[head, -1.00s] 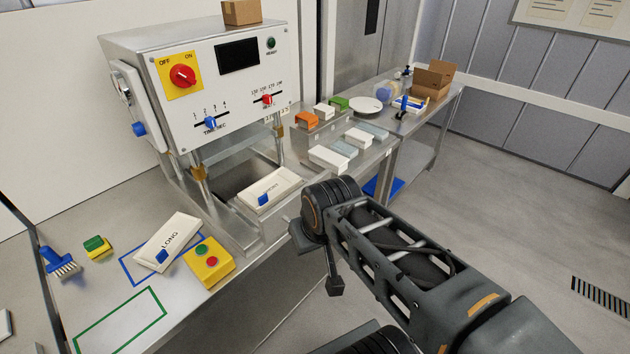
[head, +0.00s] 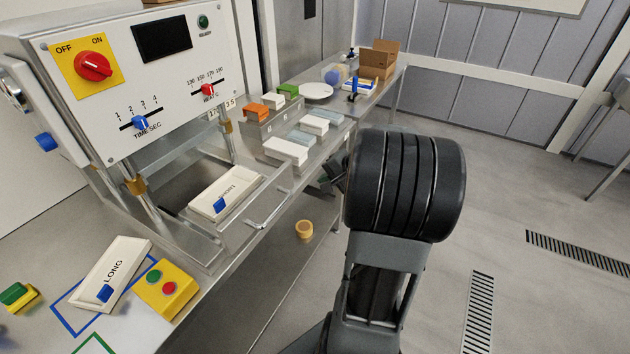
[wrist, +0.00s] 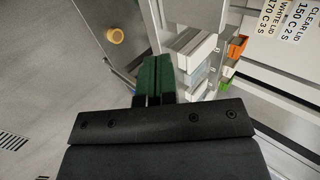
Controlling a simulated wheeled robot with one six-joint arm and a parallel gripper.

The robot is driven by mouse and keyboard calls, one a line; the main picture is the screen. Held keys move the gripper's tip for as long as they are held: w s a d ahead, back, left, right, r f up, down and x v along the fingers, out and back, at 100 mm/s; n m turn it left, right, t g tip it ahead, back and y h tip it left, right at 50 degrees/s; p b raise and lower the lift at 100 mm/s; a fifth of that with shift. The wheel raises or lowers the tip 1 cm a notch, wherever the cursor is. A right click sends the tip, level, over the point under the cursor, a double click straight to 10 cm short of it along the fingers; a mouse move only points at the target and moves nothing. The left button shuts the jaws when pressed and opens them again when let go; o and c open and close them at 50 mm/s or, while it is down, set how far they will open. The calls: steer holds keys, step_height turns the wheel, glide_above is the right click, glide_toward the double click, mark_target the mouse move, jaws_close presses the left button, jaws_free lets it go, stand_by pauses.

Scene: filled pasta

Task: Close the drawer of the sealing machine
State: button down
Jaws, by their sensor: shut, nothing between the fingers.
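The sealing machine (head: 185,85) stands at the left of the head view, a white box with a red switch. Its drawer (head: 243,217) sticks out below at the front, with a metal bar handle (head: 277,207). A white plate lettered SHORT (head: 226,192), with a blue knob, lies in the drawer. My gripper (head: 333,173) is right of the drawer handle and apart from it, partly hidden by my arm's thick joint. In the wrist view my gripper's green fingertips (wrist: 152,75) are together with nothing between them.
A white LONG plate (head: 112,272) and a yellow button box (head: 166,289) lie on the bench at lower left. White boxes (head: 285,151) stand on the bench near my gripper. A round tan object (head: 304,229) is below the bench edge.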

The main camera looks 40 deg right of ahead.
mark_target(289, 185)
steer(key=shift+w+a+f+p, duration=0.3)
steer(key=shift+w+a+f, duration=0.5)
steer(key=shift+w, duration=0.7)
steer(key=shift+w+a+f+p, duration=0.35)
steer(key=shift+w+a+f, duration=0.25)
steer(key=shift+w+f, duration=0.7)
steer(key=shift+w+a+f+p, duration=0.3)
steer(key=shift+w+a+f, duration=0.4)
steer(key=shift+w, duration=1.05)
